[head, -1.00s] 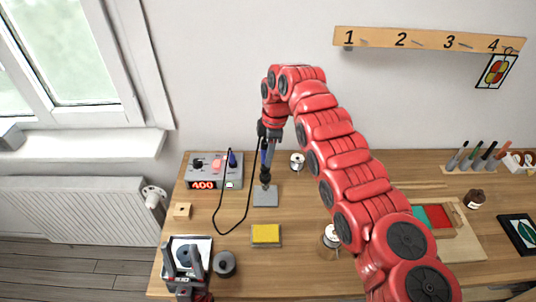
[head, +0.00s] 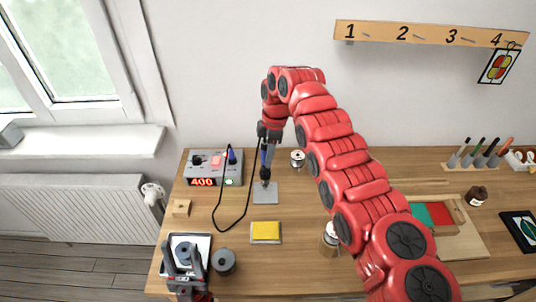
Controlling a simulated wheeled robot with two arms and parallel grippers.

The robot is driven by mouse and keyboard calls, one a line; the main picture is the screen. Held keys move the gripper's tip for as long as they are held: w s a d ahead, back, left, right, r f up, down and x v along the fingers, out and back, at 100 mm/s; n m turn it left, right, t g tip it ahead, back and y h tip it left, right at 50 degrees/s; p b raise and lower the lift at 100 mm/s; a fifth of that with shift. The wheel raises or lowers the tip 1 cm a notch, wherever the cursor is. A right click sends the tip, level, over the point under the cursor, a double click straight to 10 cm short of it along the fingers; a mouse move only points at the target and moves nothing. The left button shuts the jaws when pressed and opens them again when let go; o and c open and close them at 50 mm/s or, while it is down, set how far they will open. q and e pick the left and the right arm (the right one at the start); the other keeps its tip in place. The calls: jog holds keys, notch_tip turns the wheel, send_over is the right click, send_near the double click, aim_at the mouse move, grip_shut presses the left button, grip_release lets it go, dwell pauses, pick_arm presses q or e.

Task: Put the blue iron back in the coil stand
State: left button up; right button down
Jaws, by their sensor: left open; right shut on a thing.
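The blue iron (head: 264,150) is upright in my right gripper (head: 266,174), which points down over a grey square base plate (head: 265,195) at the back left of the table. A black cord loops from the iron down to the left. The coil itself is hidden behind the gripper, so I cannot tell whether the iron's tip is inside it. The soldering station (head: 213,167) with a red 400 display stands left of the plate. My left gripper (head: 184,262) is open and empty over the front left corner, above a white-and-black tray (head: 203,243).
A yellow sponge in a holder (head: 265,231) lies in front of the plate. A dark grey roll (head: 224,261) stands near my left gripper. A solder spool (head: 297,158) is right of the iron, and a metal-lidded jar (head: 329,240) stands beside my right arm.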

jog(key=shift+f+b, duration=0.35)
jog(key=shift+f, duration=0.2)
jog(key=shift+c, duration=0.3)
grip_release()
jog(key=shift+r, duration=0.15)
jog(key=shift+r, duration=1.3)
jog(key=shift+r+p, duration=1.1)
jog(key=shift+r, duration=0.95)
